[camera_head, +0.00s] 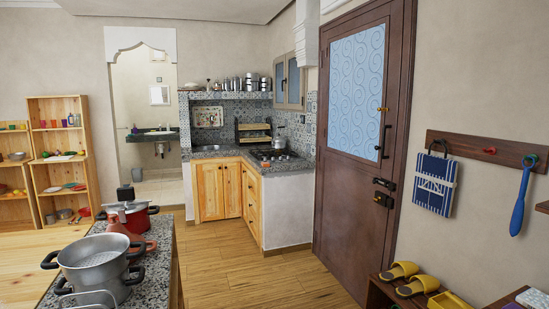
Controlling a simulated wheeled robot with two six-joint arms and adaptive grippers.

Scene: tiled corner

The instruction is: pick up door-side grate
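The stove (273,154) is set in the grey counter of the corner kitchen, left of the brown door (356,150). Dark grates show on top of the stove, but they are small and far off, and I cannot tell one from another. A silvery kettle (279,142) stands at the stove's back right and covers part of it. Neither of my grippers is in view.
A near stone-topped counter (150,228) at lower left holds a large steel pot (98,262) and a red pot (128,217). Wooden floor (235,280) lies open toward the kitchen cabinets. A shoe shelf with yellow slippers (418,284) stands at lower right.

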